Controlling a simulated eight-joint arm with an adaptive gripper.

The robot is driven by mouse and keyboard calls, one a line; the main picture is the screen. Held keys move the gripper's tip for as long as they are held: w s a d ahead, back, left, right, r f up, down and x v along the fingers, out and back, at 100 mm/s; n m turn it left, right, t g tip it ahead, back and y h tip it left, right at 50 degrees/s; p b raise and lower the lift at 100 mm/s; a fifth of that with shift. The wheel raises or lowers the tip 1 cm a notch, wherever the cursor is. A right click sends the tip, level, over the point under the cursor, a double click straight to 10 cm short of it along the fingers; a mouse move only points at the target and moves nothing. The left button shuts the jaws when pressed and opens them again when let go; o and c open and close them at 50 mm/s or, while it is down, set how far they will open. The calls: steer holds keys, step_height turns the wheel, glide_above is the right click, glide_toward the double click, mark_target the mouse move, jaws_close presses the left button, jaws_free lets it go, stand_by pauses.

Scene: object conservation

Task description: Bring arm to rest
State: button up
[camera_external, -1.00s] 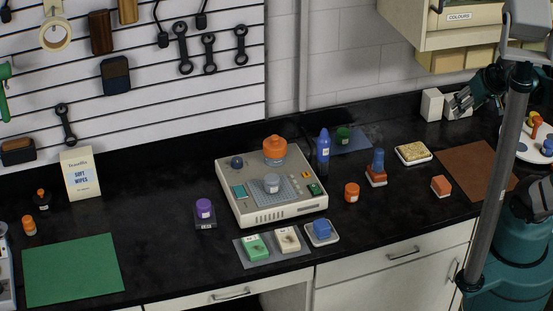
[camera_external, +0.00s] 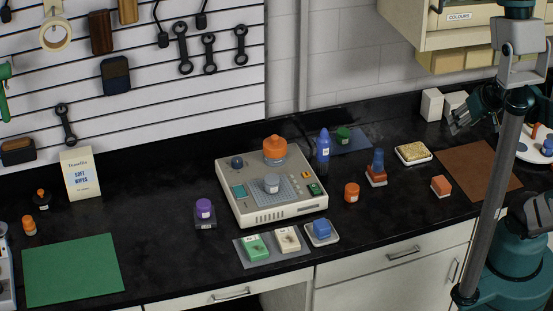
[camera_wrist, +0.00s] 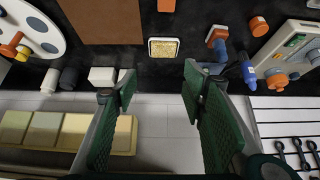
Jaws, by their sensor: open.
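My gripper (camera_external: 459,122) is at the right of the external view, raised over the back of the counter near two white blocks. In the wrist view my gripper (camera_wrist: 160,92) shows two green-lined fingers spread wide apart with nothing between them. The black counter (camera_external: 150,225) lies below and to the left. The fingers touch no object that I can see.
A grey device (camera_external: 284,208) stands mid-counter. A brown mat (camera_external: 478,172), a yellow sponge on a dish (camera_external: 413,152) and white blocks (camera_external: 432,105) are nearest my gripper. A wall cabinet (camera_external: 400,22) hangs close above. A green mat (camera_external: 72,270) lies far left.

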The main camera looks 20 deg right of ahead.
steer(key=shift+f+b, duration=1.55)
steer(key=shift+f, duration=0.45)
